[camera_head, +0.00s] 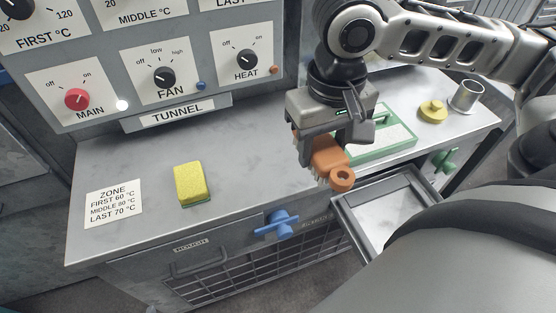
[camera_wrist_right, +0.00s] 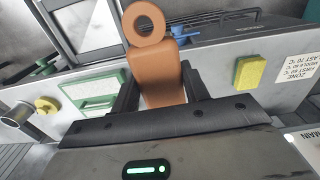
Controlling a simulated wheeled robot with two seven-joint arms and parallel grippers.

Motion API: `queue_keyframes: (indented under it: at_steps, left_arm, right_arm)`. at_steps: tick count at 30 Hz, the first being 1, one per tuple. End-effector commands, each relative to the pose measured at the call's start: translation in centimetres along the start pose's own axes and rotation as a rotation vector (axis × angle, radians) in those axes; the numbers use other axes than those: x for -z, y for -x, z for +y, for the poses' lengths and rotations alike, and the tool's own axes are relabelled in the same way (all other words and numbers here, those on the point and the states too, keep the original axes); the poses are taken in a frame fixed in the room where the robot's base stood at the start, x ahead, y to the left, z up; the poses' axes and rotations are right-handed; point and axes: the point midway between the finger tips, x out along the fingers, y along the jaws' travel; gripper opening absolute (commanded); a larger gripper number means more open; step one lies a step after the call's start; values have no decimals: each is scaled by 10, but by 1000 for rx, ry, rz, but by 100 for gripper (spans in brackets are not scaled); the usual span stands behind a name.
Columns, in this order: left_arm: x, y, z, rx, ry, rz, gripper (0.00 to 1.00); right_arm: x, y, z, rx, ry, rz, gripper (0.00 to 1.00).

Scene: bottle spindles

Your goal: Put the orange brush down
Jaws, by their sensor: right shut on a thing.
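The orange brush (camera_head: 327,158) is in my right gripper (camera_head: 318,150), in the head view above the front part of the grey worktop. Its ring end points toward the front edge, and bristles show along its side. In the right wrist view the brush (camera_wrist_right: 158,75) stands between the two dark fingers of the right gripper (camera_wrist_right: 160,88), which are shut on it. Whether the brush touches the worktop cannot be told. My left gripper is in neither view.
A yellow-green sponge (camera_head: 191,183) and a zone label (camera_head: 114,203) lie left on the worktop (camera_head: 245,170). A green-rimmed tray (camera_head: 385,145), a yellow knobbed piece (camera_head: 433,111) and a metal cup (camera_head: 466,96) are right. An open drawer (camera_head: 345,215) and blue valve (camera_head: 277,225) are in front.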

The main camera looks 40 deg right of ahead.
Motion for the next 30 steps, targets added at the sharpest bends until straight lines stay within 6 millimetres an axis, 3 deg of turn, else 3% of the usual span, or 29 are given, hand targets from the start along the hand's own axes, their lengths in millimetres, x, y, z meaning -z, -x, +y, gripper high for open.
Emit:
queue_keyframes:
  at_steps: [2,5,15,21,30]
  left_arm:
    - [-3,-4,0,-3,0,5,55]
    - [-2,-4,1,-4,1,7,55]
    - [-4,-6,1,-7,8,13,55]
    - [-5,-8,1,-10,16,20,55]
    - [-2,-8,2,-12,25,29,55]
  right_arm:
    - [-9,-6,7,-4,-24,-3,24]
    - [-3,-10,6,0,-33,-7,24]
    - [76,-46,-14,-2,-32,-8,24]
    - [104,-84,-19,-4,-31,-9,24]
    - [121,-104,-23,-3,-30,-7,24]
